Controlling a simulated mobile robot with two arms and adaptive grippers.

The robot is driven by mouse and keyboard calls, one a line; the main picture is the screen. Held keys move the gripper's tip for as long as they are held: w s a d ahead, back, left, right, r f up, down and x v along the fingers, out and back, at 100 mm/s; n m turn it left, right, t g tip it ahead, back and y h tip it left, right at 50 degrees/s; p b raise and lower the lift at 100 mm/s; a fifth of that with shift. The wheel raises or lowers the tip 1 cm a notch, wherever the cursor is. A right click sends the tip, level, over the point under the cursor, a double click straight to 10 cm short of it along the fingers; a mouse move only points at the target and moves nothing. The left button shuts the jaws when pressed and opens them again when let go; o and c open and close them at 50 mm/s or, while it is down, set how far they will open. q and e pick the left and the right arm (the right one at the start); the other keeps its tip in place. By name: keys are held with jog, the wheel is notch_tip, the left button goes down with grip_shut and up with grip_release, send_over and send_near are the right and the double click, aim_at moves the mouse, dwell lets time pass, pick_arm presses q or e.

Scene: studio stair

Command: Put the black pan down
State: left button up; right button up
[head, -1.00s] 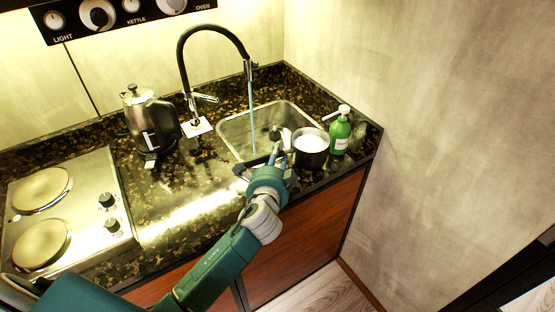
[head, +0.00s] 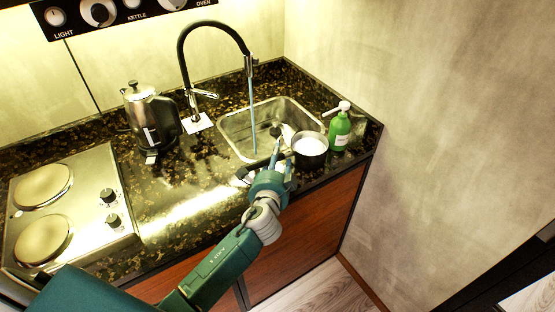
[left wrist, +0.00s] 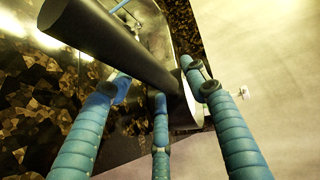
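The black pan (head: 311,160) has a pale white inside and is at the front right corner of the sink, beside the green bottle. I cannot tell whether its base touches the counter. My left gripper (head: 279,164) is left of the pan, at its dark handle, with blue fingers around it. In the left wrist view the black handle (left wrist: 110,45) runs from the upper left down to the pan (left wrist: 190,98). The left gripper's fingers (left wrist: 160,88) meet the handle; their tips are partly hidden. My right gripper is not in view.
The steel sink (head: 236,134) has water running from the black tap (head: 210,25). The green pump bottle (head: 340,132) is close right of the pan. A kettle (head: 152,117) and a two-plate hob (head: 75,205) stand left.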

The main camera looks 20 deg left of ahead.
pick_arm(q)
jog(key=shift+s+r, duration=0.1)
jog(key=shift+r, duration=0.05)
jog(key=b+v, duration=0.1)
jog(key=v, duration=0.9)
jog(key=shift+s+d, duration=0.1)
jog(key=shift+s, duration=0.2)
jog(key=shift+s+d+r+b, duration=0.1)
jog(key=shift+s+r+b, duration=0.2)
jog(key=shift+s, duration=0.25)
jog(key=shift+f, duration=0.1)
